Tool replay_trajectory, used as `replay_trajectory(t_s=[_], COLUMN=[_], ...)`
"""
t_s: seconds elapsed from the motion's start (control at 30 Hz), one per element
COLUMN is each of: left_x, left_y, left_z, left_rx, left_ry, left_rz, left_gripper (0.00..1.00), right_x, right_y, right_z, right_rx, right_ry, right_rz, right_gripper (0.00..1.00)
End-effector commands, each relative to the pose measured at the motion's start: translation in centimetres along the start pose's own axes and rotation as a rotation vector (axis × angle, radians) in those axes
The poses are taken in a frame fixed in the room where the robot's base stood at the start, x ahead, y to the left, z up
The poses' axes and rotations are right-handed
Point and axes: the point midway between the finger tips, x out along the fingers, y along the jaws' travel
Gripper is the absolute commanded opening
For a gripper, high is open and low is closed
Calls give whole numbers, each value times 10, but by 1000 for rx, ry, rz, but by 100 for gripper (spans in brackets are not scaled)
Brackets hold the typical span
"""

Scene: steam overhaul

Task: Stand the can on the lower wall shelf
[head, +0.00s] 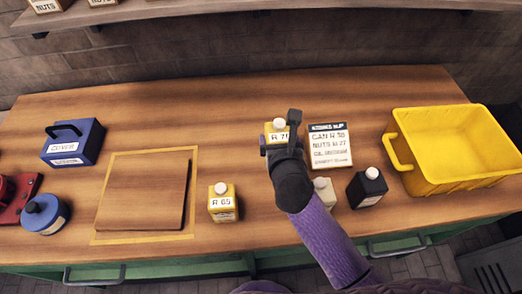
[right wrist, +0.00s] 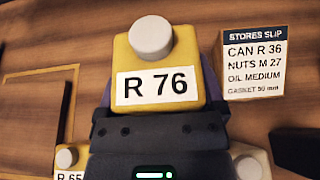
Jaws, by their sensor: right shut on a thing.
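My right gripper (head: 280,139) is shut on a yellow can (head: 276,129) with a pale cap. In the right wrist view the can (right wrist: 160,62) is upright in the picture and its label reads R 76. A stores slip (head: 329,146) stands to the right of the gripper; in the right wrist view the slip (right wrist: 254,62) reads CAN R 36. Another yellow can (head: 222,202), labelled R 65, stands on the bench to the left of my arm. A wall shelf (head: 180,11) runs along the top of the head view. My left gripper is not in view.
A black can (head: 367,188) and a pale can (head: 324,193), partly hidden by my arm, stand on the bench (head: 250,90). A yellow crate (head: 450,178) is at right. A brown board (head: 143,195), blue box (head: 73,144) and blue round tin (head: 44,214) are at left. Boxes (head: 47,5) occupy the shelf's left.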

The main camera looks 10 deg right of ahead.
Motion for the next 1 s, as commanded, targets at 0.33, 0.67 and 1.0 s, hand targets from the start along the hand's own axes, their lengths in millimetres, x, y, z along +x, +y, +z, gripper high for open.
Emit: replay_trajectory(t_s=[0.33,0.67,1.0], left_x=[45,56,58], left_y=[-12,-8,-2], left_z=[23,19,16], left_rx=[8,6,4], left_ry=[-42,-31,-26], left_rz=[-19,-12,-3], left_gripper=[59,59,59], right_x=[28,36,37], right_y=[0,0,0], right_z=[-70,-87,-90], right_rx=[0,-2,-2], right_ry=[4,1,2], right_rz=[2,3,2], right_gripper=[6,6,100])
